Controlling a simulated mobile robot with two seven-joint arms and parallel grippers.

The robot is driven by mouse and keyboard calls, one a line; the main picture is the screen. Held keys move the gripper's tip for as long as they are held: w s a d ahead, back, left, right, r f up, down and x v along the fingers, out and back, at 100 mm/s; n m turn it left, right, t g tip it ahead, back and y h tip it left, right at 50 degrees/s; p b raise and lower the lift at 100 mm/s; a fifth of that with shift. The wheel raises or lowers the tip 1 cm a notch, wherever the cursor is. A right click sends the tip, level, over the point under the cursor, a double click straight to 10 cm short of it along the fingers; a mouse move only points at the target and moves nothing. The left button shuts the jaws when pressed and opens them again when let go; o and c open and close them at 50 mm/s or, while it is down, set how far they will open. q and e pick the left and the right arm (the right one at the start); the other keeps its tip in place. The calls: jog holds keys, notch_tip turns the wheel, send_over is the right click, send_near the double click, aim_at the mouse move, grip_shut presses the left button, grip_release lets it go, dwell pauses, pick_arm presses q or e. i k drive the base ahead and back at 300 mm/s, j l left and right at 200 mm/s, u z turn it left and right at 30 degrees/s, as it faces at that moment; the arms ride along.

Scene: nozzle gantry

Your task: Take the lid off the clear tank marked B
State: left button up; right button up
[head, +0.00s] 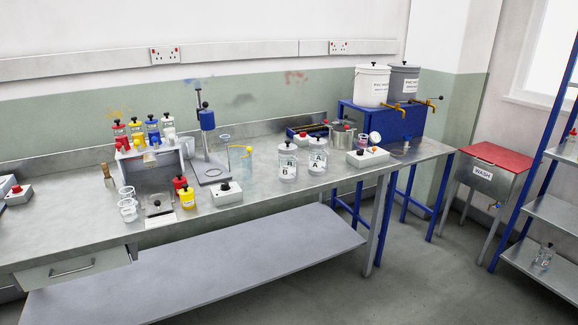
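The clear tank marked B (287,172) stands upright on the metal bench, near its front edge right of the middle. Its pale lid (287,147) with a small dark knob sits on top. A similar clear tank marked A (317,163) stands just to its right, also lidded, with a small gap or none; I cannot tell which. Neither of my grippers shows in the head view.
A white control box (368,158) stands right of the tanks, with a metal pot (342,136) behind it. Left are a glass beaker (240,165), a stand (208,125) and another control box (228,194). Bare bench lies in front of and left of tank B.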

aim_at(287, 146)
jog(key=i+l+u, duration=0.35)
jog(key=i+l, duration=0.25)
jog(key=i, duration=0.25)
jog(key=i+l+u, duration=0.35)
jog(key=i+l, duration=0.4)
